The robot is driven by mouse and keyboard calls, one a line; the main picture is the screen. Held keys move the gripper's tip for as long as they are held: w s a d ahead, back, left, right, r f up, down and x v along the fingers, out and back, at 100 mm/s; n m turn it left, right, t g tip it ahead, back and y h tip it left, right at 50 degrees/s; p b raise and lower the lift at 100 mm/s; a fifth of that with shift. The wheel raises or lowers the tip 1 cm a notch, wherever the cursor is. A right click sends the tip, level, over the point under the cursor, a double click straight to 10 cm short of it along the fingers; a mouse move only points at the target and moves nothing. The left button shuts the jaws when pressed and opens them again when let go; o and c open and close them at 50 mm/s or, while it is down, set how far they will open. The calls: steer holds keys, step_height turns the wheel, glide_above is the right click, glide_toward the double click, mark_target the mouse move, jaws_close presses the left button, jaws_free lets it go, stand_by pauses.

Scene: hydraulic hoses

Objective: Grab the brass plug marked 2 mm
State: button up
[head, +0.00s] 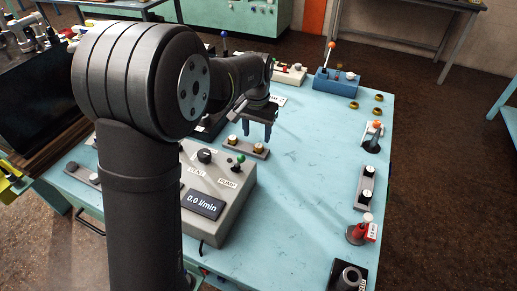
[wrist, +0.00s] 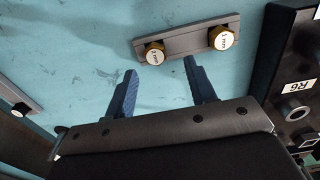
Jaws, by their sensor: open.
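Two brass plugs sit in a grey rail (wrist: 188,42) on the light blue table. In the wrist view the left plug (wrist: 154,53) has a white face that reads 2 mm. The right plug (wrist: 221,38) has a similar marked face, its digit hard to read. The rail also shows in the head view (head: 246,148), just in front of my gripper (head: 257,130). My gripper is open and empty, its two blue fingers in the wrist view (wrist: 160,70) pointing toward the rail. The 2 mm plug lies beyond the gap between the fingertips, with no contact visible.
A grey box with a 0.0 l/min display (head: 203,203) and a green-topped lever stands close in front of the rail. The table's middle right (head: 310,150) is clear.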

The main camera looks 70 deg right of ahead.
mark_target(259, 146)
steer(key=f, duration=0.4)
steer(key=shift+s+a+f, duration=0.1)
steer(key=shift+s+f, duration=0.2)
steer(key=shift+f, duration=0.05)
steer(key=c, duration=1.1)
jaws_close()
steer(key=shift+r, duration=0.15)
